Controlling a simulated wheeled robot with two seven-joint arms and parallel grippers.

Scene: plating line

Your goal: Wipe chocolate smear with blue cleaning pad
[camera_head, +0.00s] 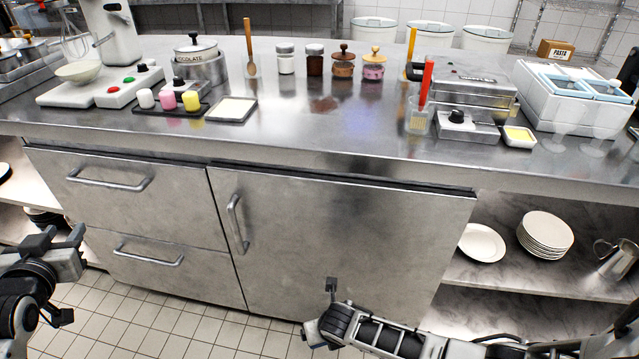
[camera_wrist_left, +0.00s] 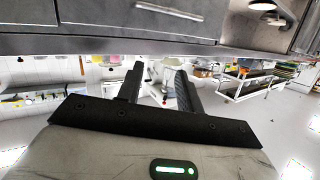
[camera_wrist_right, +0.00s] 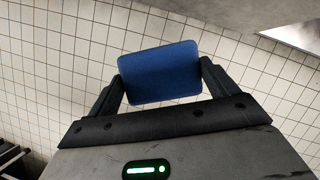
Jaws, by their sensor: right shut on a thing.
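A blue cleaning pad (camera_wrist_right: 158,72) is between the fingers of my right gripper (camera_wrist_right: 161,74) in the right wrist view, and the gripper is shut on it. In the head view the right gripper (camera_head: 331,296) is low in front of the cabinet, below the counter, and the pad cannot be made out there. My left gripper (camera_head: 64,240) is at the lower left, below the counter edge. In the left wrist view its fingers (camera_wrist_left: 157,80) stand apart with nothing between them.
A chocolate pot (camera_head: 198,68), several jars (camera_head: 344,62), a white tray (camera_head: 231,109) and a wooden spatula (camera_head: 250,50) stand on the counter. A cup of utensils (camera_head: 418,116) and a steel appliance (camera_head: 468,90) are right. The middle front of the counter is clear.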

